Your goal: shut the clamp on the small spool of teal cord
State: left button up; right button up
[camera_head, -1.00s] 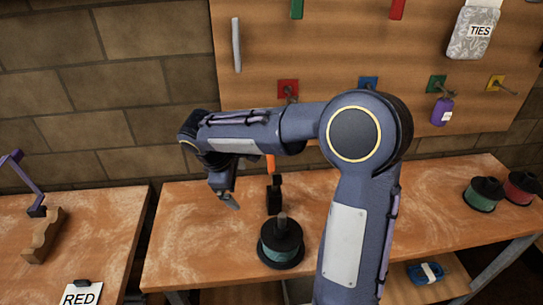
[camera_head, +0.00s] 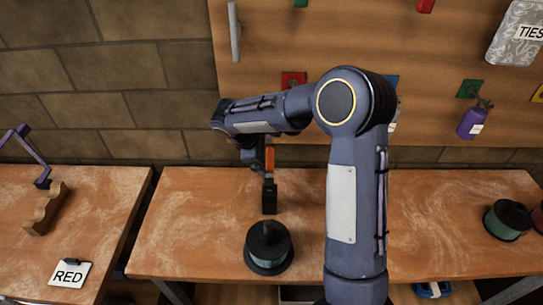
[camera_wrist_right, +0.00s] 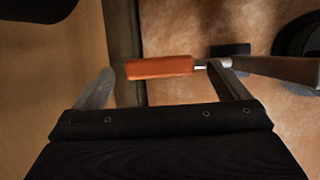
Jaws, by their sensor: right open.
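The clamp has an upright orange handle (camera_head: 269,158) and a black body (camera_head: 269,196); it stands on the right-hand bench behind a black spool wound with teal cord (camera_head: 268,250). My right gripper (camera_head: 254,160) is open beside the orange handle in the head view, partly hidden by its own wrist. In the right wrist view, the orange handle (camera_wrist_right: 160,67) lies across the gap between the open fingers (camera_wrist_right: 160,80), with a grey metal rod running off to the right. I cannot tell whether either finger touches it. My left gripper is not in view.
Another teal spool (camera_head: 507,220) stands at the bench's right end, beside a partly visible red one (camera_head: 538,217). A wooden pegboard (camera_head: 330,45) rises behind. The left bench holds a RED card (camera_head: 70,273) and a wavy wooden block (camera_head: 45,208). Bench space left of the clamp is clear.

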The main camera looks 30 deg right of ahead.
aim_at(270, 159)
jog(key=shift+x, duration=1.5)
jog(key=c, duration=1.4)
